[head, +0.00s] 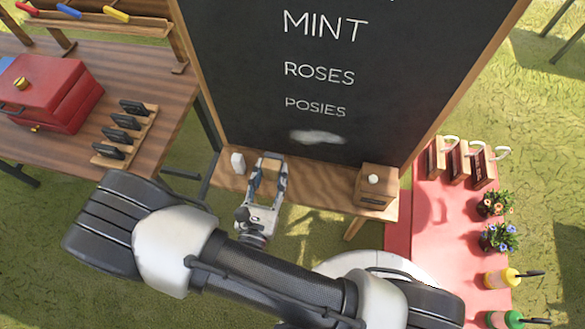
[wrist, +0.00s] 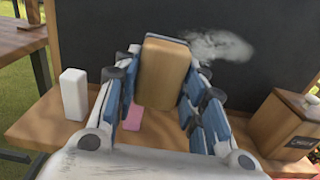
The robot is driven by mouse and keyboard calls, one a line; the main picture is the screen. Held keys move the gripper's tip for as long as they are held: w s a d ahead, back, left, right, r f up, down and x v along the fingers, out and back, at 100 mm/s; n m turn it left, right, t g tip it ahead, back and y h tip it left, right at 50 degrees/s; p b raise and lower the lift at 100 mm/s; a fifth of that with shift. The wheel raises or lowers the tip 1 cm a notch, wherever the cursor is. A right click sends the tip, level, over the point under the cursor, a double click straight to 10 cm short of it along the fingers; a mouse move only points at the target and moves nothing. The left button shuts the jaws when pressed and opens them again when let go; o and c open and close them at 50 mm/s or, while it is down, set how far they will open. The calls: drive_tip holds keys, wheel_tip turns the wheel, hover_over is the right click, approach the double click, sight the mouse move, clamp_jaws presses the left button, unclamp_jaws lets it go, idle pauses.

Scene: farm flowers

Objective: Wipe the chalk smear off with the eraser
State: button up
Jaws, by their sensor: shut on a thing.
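The white chalk smear (head: 317,137) is low on the blackboard (head: 240,70), under the word POSIES. It also shows in the wrist view (wrist: 217,45), right of and behind the eraser. My gripper (head: 268,170) is in front of the board's lower part, over the ledge, left of the smear. In the wrist view its blue-padded fingers are shut on a wooden-backed block, the eraser (wrist: 163,72), which is held upright. The eraser's far face is hidden, so I cannot tell whether it touches the board.
A white block (head: 238,163) stands on the wooden ledge (head: 328,196) left of my gripper. A wooden box (head: 375,187) stands at its right end. A small pink piece (wrist: 133,118) lies below the eraser. A bench with a red toolbox (head: 45,92) is at left, a pink table (head: 435,215) at right.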

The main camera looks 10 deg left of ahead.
drive_tip(key=shift+w+d, duration=0.15)
drive_tip(key=shift+w, duration=2.8)
drive_tip(key=shift+w+d, duration=0.1)
drive_tip(key=shift+w, duration=0.8)
